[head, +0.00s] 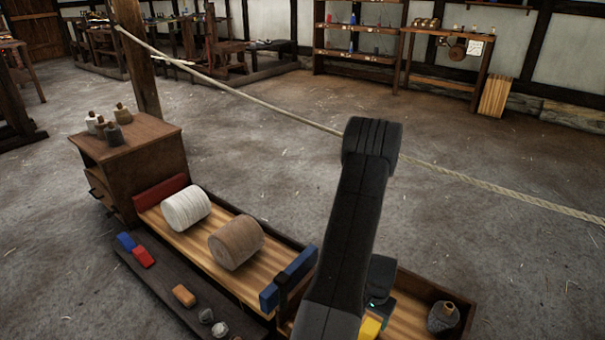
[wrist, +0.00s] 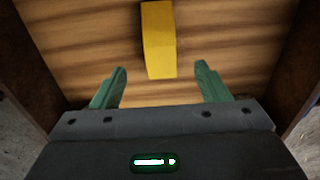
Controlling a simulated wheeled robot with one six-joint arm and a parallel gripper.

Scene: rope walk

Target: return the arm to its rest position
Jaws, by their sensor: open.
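My arm reaches up and forward from the bottom of the head view and bends back down over the wooden tray (head: 408,312). In the wrist view my gripper (wrist: 160,82) points down at the tray's striped wooden floor. Its two green fingers are apart, with nothing between them. A yellow block (wrist: 158,40) lies just beyond the fingertips in the wrist view. Part of the yellow block also shows beside my arm in the head view (head: 370,327). In the head view the fingers are hidden behind my arm.
A white spool (head: 186,209) and a brown spool (head: 236,242) lie in the tray's left part, left of a blue bar (head: 288,279). A grey bottle-shaped bobbin (head: 443,317) stands at the right end. A rope (head: 480,184) stretches behind my arm. A wooden cabinet (head: 135,165) stands left.

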